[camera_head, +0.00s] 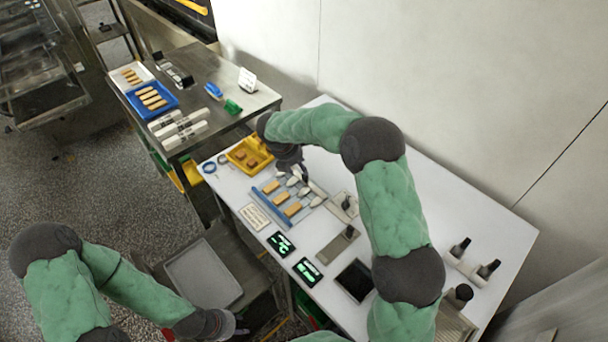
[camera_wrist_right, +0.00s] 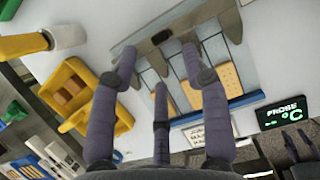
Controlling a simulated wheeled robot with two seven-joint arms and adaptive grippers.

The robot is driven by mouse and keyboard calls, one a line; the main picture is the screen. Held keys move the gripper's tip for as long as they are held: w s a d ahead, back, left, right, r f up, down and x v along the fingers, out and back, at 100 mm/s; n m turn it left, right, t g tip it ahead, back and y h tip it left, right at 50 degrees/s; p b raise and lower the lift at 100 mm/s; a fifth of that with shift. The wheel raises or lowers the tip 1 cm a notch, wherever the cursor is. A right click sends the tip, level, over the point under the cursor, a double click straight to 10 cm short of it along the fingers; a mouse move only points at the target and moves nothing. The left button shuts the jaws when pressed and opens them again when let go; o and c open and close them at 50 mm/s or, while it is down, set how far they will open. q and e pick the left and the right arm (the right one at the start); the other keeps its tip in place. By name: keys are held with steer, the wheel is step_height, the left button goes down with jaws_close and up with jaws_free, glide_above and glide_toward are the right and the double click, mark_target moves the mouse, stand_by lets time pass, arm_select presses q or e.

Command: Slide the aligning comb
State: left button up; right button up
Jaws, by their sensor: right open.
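The aligning comb (camera_wrist_right: 205,32) is a grey plate with broad teeth and a dark knob (camera_wrist_right: 162,37), at the top of the right wrist view. Its teeth point into the lanes of a blue-grey tray (camera_wrist_right: 245,99). Tan biscuits (camera_wrist_right: 228,76) lie in the lanes; the tray also shows in the head view (camera_head: 270,208). My right gripper (camera_wrist_right: 158,68) is open, its fingers spread over the tray just short of the knob; no contact shows. In the head view it (camera_head: 294,168) is at the comb's far end, partly hiding it. My left gripper (camera_head: 232,326) is low, off the table; its fingers are unclear.
A yellow bin (camera_head: 238,157) with brown pieces stands left of the tray. Two black displays with green figures (camera_head: 281,244) and a dark panel (camera_head: 354,281) lie nearer me. Black-topped fittings (camera_head: 460,248) stand at the right. The white table is clear at the back right.

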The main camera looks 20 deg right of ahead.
steer(key=b+x, duration=0.1)
steer(key=x, duration=0.6)
steer(key=shift+c, duration=0.3)
steer(key=shift+a+r, duration=0.1)
jaws_close()
